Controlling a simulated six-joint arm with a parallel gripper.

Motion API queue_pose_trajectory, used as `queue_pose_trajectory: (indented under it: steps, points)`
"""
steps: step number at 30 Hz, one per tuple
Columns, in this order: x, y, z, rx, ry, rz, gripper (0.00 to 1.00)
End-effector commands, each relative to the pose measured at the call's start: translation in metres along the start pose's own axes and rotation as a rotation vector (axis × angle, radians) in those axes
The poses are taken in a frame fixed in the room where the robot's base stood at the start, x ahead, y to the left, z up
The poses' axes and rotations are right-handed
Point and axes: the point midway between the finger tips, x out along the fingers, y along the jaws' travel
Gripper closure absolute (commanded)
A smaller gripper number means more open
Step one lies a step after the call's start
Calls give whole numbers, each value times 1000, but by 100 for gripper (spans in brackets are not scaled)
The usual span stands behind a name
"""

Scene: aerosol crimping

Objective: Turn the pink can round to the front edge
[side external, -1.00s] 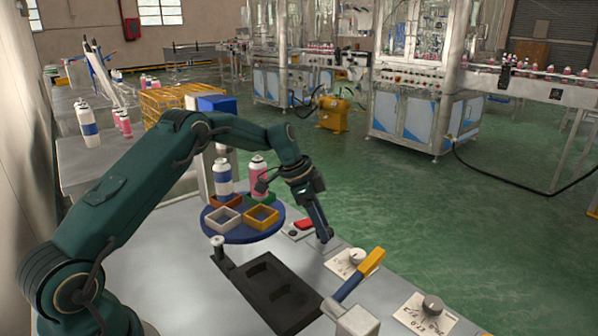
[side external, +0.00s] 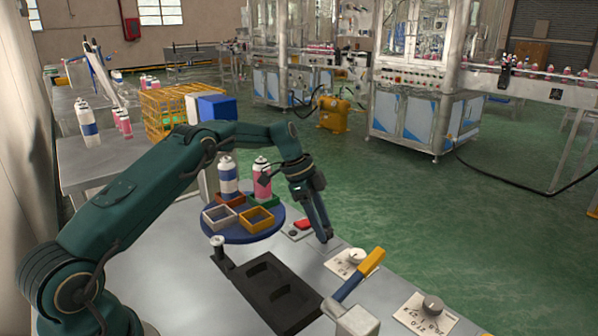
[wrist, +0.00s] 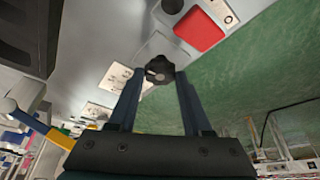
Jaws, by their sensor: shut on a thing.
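The pink can (side external: 263,180) stands upright in the green tray (side external: 268,201) at the back right of the blue turntable (side external: 243,236). A blue-and-white can (side external: 228,180) stands beside it in the brown-red tray (side external: 231,198). The white tray (side external: 218,216) and the yellow tray (side external: 257,219) at the turntable's front are empty. My gripper (side external: 326,238) reaches down right of the turntable. In the wrist view its fingers (wrist: 157,80) are shut on a black lobed knob (wrist: 158,69). The knob is hidden in the side view.
A panel with a red button (side external: 303,224) lies between turntable and gripper. A black fixture (side external: 268,285), a yellow-ended lever (side external: 372,262) and a dial plate (side external: 425,314) are in front. Open floor lies beyond the table's right edge.

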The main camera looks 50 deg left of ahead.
Motion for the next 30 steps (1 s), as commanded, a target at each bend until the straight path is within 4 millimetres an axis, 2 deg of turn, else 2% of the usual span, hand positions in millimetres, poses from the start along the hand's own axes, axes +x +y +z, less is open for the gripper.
queue_pose_trajectory:
  steps: [1, 2, 3, 13, 24, 30]
  points:
    - [0, 0, 0, 0, 0, -1, 39]
    - [0, 0, 0, 0, 0, -1, 28]
    - [0, 0, 0, 0, 0, -1, 20]
    - [-3, 0, 0, -1, 0, -1, 20]
    - [-46, -1, 0, -1, 1, -4, 20]
    - [-52, 0, 0, -1, 0, -2, 20]
